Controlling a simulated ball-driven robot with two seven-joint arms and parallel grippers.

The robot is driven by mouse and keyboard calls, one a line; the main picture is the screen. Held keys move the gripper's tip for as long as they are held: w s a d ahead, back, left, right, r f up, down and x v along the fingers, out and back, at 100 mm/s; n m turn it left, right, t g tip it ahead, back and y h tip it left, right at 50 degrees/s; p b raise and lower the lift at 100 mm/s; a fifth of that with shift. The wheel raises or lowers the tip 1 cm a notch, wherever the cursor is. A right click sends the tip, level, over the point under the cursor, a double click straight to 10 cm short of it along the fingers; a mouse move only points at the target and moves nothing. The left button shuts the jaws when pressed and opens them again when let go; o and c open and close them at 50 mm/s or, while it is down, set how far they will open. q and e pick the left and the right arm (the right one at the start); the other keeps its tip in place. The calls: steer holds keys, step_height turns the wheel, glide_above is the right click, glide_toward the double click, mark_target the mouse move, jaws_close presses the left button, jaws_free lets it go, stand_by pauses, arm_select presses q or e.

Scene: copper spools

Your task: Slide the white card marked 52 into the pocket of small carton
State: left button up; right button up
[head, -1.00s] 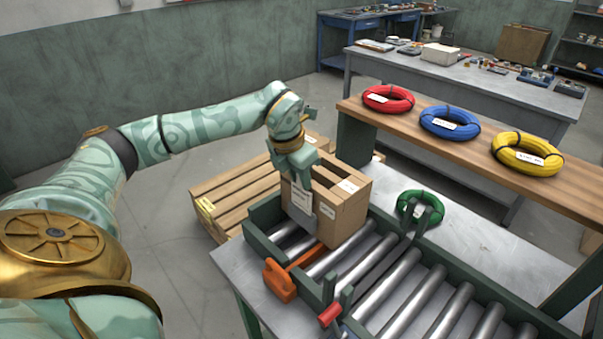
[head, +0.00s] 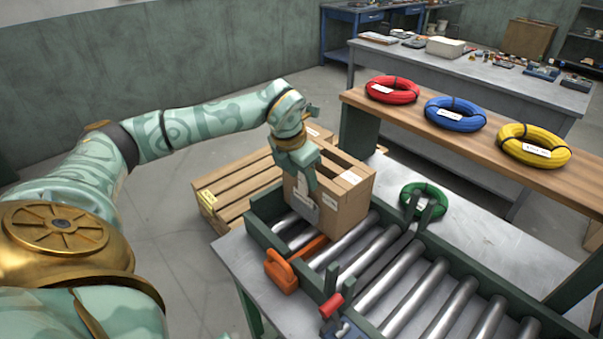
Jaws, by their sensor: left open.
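A white card (head: 301,186) shows partly beside the fingers, against that face. The gripper hides much of it, and I cannot read its number. The pocket is hidden, so I cannot tell how far the card sits in it. My right gripper is not in view.
An orange-handled part (head: 283,272) lies at the conveyor's near side. A green coil (head: 425,199) lies on the grey table behind it. Red (head: 392,90), blue (head: 455,112) and yellow (head: 533,146) coils rest on the wooden shelf. A wooden pallet (head: 232,193) is on the floor.

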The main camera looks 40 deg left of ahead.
arm_select(q)
steer(key=p+v, duration=0.4)
steer(key=v, duration=1.2)
